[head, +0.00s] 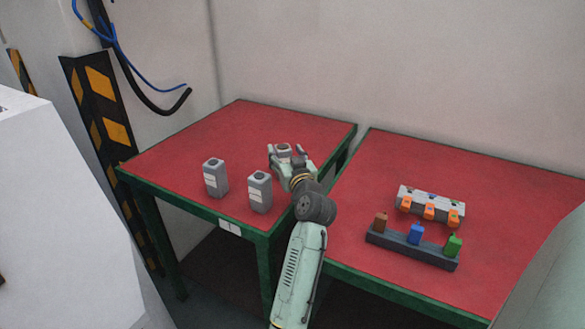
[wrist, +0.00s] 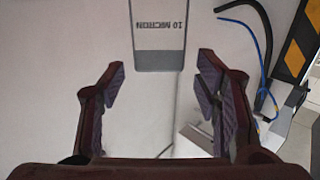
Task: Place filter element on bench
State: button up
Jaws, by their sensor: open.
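A grey, boxy filter element (head: 284,148) stands on the left red bench (head: 200,140), partly hidden behind my gripper (head: 286,155). In the wrist view a grey element (wrist: 158,45) shows the label "10 MICRON" upside down, ahead of and centred between my spread fingers (wrist: 160,82). The fingers are open, with a clear gap on both sides of it. Two more grey elements with white labels stand upright near the bench's front edge, one on the left (head: 215,178) and one on the right (head: 259,192).
A right red bench (head: 500,180) holds a grey block with orange clips (head: 430,207) and a dark rack (head: 412,246) with brown, blue and green pieces. Hoses (head: 160,108) and a striped post (head: 100,110) stand left. The left bench's rear is clear.

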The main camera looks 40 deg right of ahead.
jog(key=b+v, duration=0.2)
jog(key=v, duration=0.6)
jog(key=shift+s, duration=0.25)
jog(key=shift+a, duration=0.1)
